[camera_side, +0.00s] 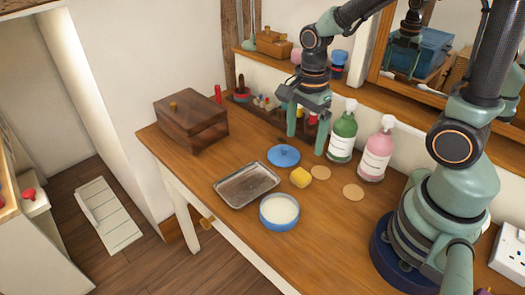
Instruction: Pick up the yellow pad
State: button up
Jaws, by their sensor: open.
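My gripper (305,142) is open and points down. It hangs above and behind the pad, near the blue lid and the green bottle. Nothing shows between its fingers except the background. The pad is fully visible.
A metal tray (246,185) lies left of the pad. A green pump bottle (342,138) and a pink pump bottle (376,156) stand to the right. Two round coasters (353,192) lie nearby. A wooden box (191,122) stands at the left.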

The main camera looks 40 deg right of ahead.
aim_at(301, 174)
jog(key=shift+s+f, duration=0.2)
jog(key=shift+f, duration=5.7)
jog(key=shift+c, duration=0.3)
jog(key=c, duration=1.4)
jog(key=shift+o, duration=0.2)
jog(key=shift+r, duration=0.15)
notch_tip(301, 174, up, 20)
